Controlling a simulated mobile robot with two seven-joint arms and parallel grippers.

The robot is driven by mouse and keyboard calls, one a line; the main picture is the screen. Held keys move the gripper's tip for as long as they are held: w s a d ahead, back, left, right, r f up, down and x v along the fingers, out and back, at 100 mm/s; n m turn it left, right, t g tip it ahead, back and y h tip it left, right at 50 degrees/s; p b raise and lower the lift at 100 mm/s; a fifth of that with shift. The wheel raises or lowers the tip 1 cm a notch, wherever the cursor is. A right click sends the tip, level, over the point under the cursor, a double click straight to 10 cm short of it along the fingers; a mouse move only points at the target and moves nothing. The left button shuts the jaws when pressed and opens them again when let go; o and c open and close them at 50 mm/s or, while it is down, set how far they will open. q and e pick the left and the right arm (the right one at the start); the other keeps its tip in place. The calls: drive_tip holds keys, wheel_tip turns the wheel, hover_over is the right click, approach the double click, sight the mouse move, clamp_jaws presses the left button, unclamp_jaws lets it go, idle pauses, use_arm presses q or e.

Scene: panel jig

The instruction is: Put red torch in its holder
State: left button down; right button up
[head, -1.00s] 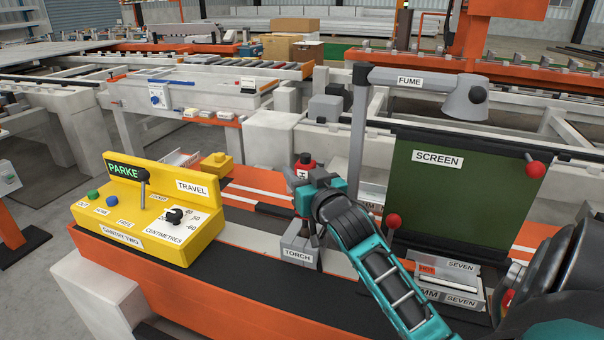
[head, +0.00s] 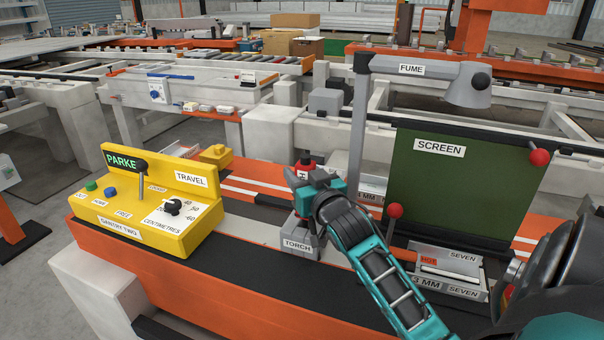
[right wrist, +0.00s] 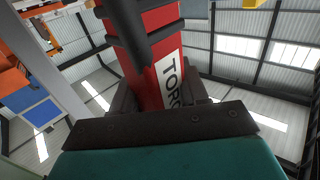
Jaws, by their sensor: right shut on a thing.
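The red torch (right wrist: 152,45) is in my right gripper (right wrist: 160,95), with its dark bands and white label showing in the right wrist view. In the head view only bits of the torch (head: 306,161) show past my right gripper (head: 312,188). The grey holder (head: 298,244) marked TORCH stands on the bench just below the gripper. The torch's lower end is mostly hidden by the gripper and arm, so I cannot tell whether it is inside the holder. My left gripper is out of view.
A yellow control box (head: 150,205) stands to the left. A green screen (head: 455,195) with red knobs and the fume arm's post (head: 358,130) stand to the right and behind. Labelled plate racks (head: 440,272) sit right of the holder. Dark bench top lies clear in front.

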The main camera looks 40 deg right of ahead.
drive_tip(key=shift+f, duration=0.15)
drive_tip(key=shift+f+b, duration=0.35)
drive_tip(key=shift+f, duration=0.25)
idle(0.3)
drive_tip(key=o, duration=1.1)
drive_tip(key=shift+f, duration=0.1)
drive_tip(key=shift+o, duration=0.2)
drive_tip(key=v, duration=1.3)
drive_tip(key=shift+s, duration=0.1)
